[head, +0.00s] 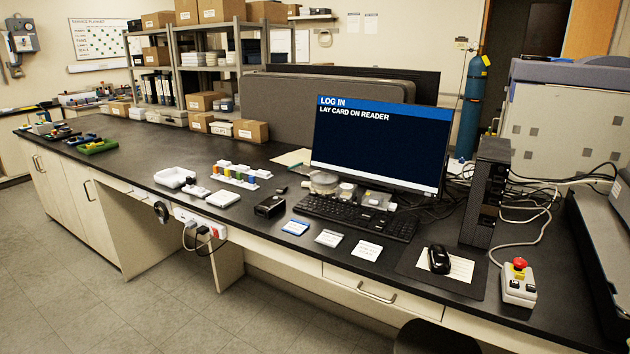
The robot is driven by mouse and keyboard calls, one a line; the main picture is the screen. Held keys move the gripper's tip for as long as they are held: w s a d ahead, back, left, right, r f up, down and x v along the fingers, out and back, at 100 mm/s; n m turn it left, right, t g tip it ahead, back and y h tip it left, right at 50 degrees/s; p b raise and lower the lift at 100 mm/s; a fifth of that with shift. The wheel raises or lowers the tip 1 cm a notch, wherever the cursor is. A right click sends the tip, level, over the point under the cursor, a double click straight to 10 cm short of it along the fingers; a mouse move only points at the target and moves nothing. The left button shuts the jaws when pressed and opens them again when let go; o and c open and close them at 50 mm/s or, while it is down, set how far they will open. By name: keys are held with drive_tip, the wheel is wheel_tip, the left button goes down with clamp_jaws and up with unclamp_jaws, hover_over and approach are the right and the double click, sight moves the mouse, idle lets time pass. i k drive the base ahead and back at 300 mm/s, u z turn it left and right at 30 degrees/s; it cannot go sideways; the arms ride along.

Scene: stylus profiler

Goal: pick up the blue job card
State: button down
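The blue job card (296,228) lies flat on the black bench top, near its front edge. It is a small card with blue and white on its face, the leftmost of three cards in a row. A greyish card (329,238) and a white card (367,250) lie to its right, apart from it. Nothing covers the blue card. My gripper is not in view.
A black keyboard (355,217) lies behind the cards, below a monitor (379,145) reading "LOG IN, LAY CARD ON READER". A small black box (270,206) sits behind and left of the blue card. A mouse (439,260) and a red-button box (518,283) stand right.

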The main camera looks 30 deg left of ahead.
sight(297, 227)
drive_tip(key=z, duration=1.1)
drive_tip(key=i, duration=0.5)
drive_tip(key=u, duration=2.8)
